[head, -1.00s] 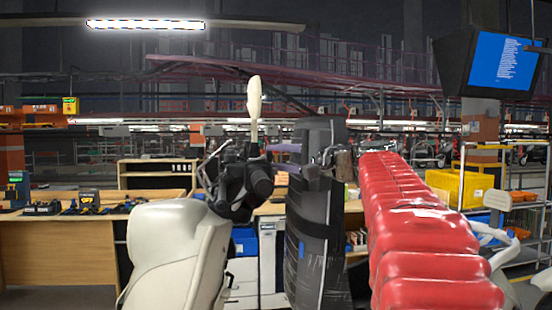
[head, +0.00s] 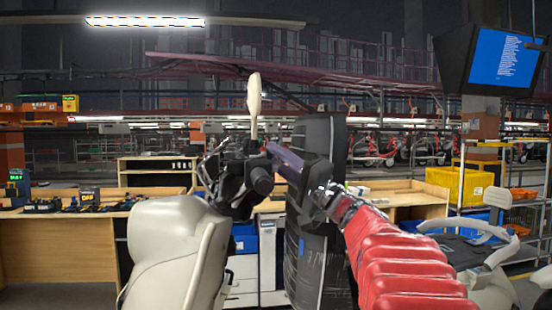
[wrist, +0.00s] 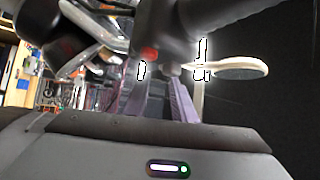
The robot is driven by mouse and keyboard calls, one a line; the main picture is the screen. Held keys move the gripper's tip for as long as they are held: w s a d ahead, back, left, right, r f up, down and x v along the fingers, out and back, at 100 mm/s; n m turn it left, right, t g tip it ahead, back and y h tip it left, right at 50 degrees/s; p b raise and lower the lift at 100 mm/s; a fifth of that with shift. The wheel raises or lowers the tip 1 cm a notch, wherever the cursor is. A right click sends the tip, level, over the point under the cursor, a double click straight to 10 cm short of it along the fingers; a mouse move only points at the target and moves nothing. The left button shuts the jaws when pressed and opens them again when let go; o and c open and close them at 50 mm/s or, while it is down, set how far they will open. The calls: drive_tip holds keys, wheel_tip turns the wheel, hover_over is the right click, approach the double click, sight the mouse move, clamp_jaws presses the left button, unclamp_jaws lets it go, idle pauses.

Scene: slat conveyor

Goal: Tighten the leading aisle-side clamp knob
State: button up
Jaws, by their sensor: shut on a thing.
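A cream scooter body (head: 172,250) stands at the left of centre in the head view, with a black handlebar cluster (head: 240,180) and an upright cream mirror (head: 254,95) on top. My gripper (head: 268,150) reaches in from the right, its purple finger against the right side of the cluster. In the wrist view, my gripper's two purple fingers (wrist: 155,85) close on a dark handlebar part (wrist: 172,40) with a small red spot. The mirror (wrist: 240,68) shows there to the right. I cannot make out a clamp knob; the fingertips and the dark part hide the contact.
A wooden bench (head: 60,245) with tools is at the left. A yellow crate (head: 458,185) and another scooter's handlebar (head: 480,232) are at the right. A monitor (head: 505,62) hangs at upper right.

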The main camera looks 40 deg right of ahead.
drive_tip(key=shift+w+d+f+n+t+y, duration=0.15)
drive_tip(key=shift+f+n+t+y, duration=0.1)
drive_tip(key=shift+n+y, duration=0.55)
drive_tip(key=shift+w+a+f+n+t+y, duration=0.1)
drive_tip(key=shift+f+n+t+y, duration=0.15)
drive_tip(key=shift+n+y, duration=0.55)
drive_tip(key=shift+n, duration=0.4)
drive_tip(key=o, duration=0.8)
drive_tip(key=shift+o, duration=1.3)
drive_tip(key=shift+r, duration=0.15)
drive_tip(key=shift+s, duration=0.1)
drive_tip(key=v, duration=1.3)
drive_tip(key=shift+f, duration=0.45)
